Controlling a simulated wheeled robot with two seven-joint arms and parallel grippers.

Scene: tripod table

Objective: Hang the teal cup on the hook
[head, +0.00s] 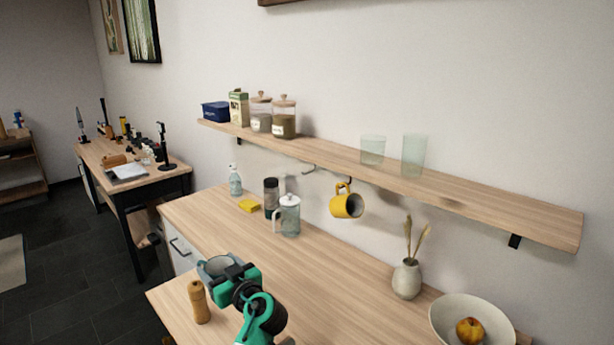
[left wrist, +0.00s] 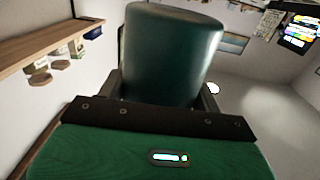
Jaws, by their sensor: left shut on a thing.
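The teal cup (head: 212,264) is in my left gripper (head: 232,272), low over the front of the counter in the head view. In the left wrist view the cup (left wrist: 172,50) fills the middle between the two fingers (left wrist: 163,95), which are shut on it. Its handle cannot be made out. An empty hook (head: 308,169) hangs under the wall shelf. To its right a yellow mug (head: 346,204) hangs from another hook under the same shelf. My right gripper is not in view.
The wall shelf (head: 480,204) carries jars, boxes and two glasses. On the counter (head: 335,275) stand a French press (head: 288,216), a dark jar (head: 271,198), a soap bottle (head: 235,181), a wooden mill (head: 199,302), a vase (head: 407,279) and a fruit bowl (head: 485,312). The counter's middle is clear.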

